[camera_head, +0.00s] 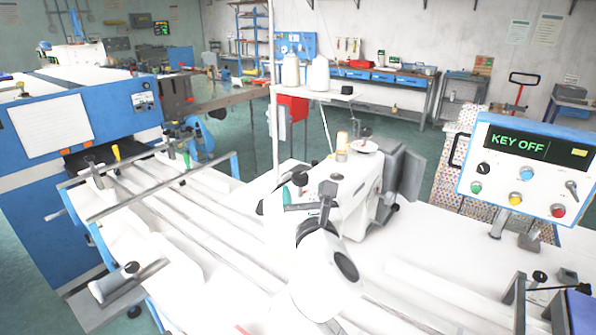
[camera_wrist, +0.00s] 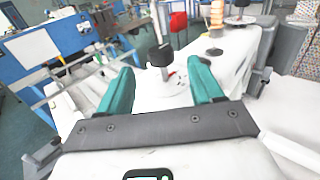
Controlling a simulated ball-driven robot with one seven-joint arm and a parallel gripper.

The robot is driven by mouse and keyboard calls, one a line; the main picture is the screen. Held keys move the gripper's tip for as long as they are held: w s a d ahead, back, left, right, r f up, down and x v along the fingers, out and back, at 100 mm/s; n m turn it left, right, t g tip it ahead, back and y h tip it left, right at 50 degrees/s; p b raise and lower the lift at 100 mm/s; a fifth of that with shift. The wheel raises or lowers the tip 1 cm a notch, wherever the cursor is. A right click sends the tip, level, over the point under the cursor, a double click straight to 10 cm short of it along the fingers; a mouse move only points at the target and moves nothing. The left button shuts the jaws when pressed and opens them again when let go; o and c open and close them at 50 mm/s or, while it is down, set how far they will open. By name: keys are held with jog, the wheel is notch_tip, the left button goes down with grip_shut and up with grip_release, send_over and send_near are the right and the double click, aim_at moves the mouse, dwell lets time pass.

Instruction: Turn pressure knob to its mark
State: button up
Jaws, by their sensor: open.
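The white sewing machine (camera_head: 350,190) stands on a white worktable. In the wrist view a black round knob (camera_wrist: 160,54) on a thin post, which looks like the pressure knob, shows between and beyond my fingertips. I cannot tell where the knob points.
A control panel (camera_head: 530,168) reading KEY OFF stands at the right, with buttons and a key switch. A thread spool (camera_head: 342,147) sits on the machine. Long rails (camera_head: 180,185) and a blue machine (camera_head: 60,130) are at the left.

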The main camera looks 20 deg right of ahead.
aim_at(299, 173)
jog(key=w, duration=0.3)
jog(key=w+d, duration=0.1)
jog(key=w, duration=0.5)
jog(key=shift+d+f+p, duration=0.1)
jog(key=shift+d+p, duration=0.25)
jog(key=shift+p, duration=0.05)
jog(key=shift+c, duration=0.4)
jog(key=c, duration=0.9)
